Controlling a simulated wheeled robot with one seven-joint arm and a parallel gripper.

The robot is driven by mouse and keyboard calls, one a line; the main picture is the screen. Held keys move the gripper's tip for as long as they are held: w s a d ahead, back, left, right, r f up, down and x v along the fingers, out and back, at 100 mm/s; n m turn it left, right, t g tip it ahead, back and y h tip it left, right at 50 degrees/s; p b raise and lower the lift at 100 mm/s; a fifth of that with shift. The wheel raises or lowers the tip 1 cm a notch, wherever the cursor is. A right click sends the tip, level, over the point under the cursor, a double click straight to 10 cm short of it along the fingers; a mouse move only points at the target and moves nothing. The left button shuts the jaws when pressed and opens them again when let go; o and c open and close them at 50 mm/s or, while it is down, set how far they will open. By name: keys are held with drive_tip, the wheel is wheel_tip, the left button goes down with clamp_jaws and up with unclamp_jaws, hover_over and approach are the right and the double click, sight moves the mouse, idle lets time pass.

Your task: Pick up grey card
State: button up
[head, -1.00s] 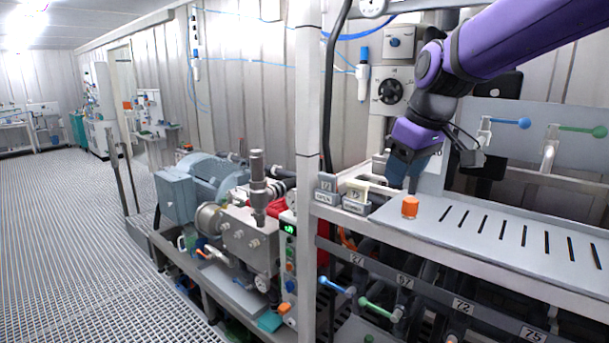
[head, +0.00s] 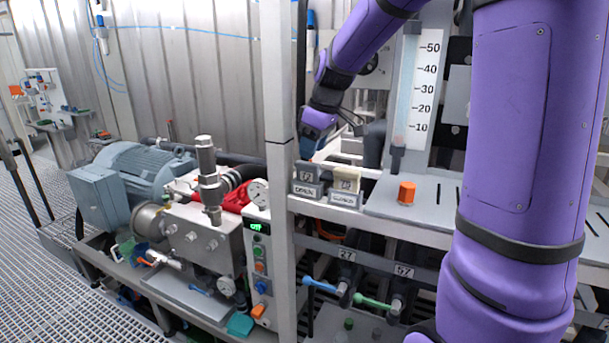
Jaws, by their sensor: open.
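The grey card (head: 306,171) stands upright in a labelled grey holder (head: 308,189) at the left end of the shelf, just right of the white post. A cream card (head: 346,178) stands in a similar holder (head: 345,199) to its right. My gripper (head: 308,152) hangs above and behind the grey card in the picture, close to the post. It is open, with nothing seen in it. Its fingertips are small and partly hidden, and I cannot tell how far they are from the card.
The white post (head: 278,180) rises left of the cards. An orange knob (head: 406,192) stands on the shelf to their right, near a tall scale (head: 416,90). A pump and blue motor (head: 140,175) fill the lower left. My own arm covers much of the right side.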

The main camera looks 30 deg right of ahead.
sight(308, 162)
drive_tip(key=shift+x, duration=3.4)
drive_tip(key=shift+s+a, duration=0.1)
drive_tip(key=shift+s, duration=0.05)
clamp_jaws()
